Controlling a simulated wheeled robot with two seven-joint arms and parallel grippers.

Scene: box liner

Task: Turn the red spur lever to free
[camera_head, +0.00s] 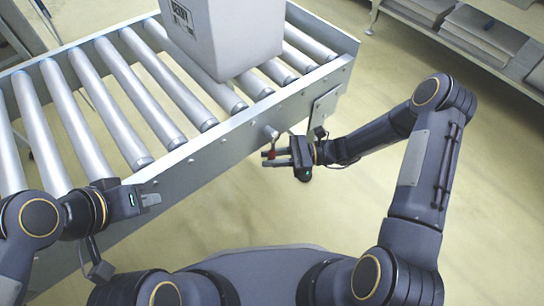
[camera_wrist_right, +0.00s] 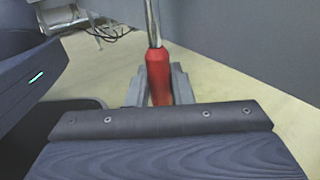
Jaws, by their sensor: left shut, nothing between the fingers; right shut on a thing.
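The red spur lever (camera_head: 269,155) is mounted on the side rail of the roller conveyor, with its pivot near the rail's face and its red grip outward. In the right wrist view its red grip (camera_wrist_right: 158,76) stands between the two fingers, below a thin metal shaft (camera_wrist_right: 152,22). My right gripper (camera_head: 272,157) is shut on the red grip; in the right wrist view its fingers (camera_wrist_right: 157,88) press on both sides. My left gripper (camera_head: 158,199) is shut and empty beside the near side of the conveyor rail, well left of the lever.
The roller conveyor (camera_head: 190,163) crosses the view, its side rail close to both grippers. A white printed box (camera_head: 235,45) sits on the rollers above the lever. A plate (camera_head: 327,104) is on the rail to the lever's right. Shelves (camera_head: 480,35) stand at the upper right.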

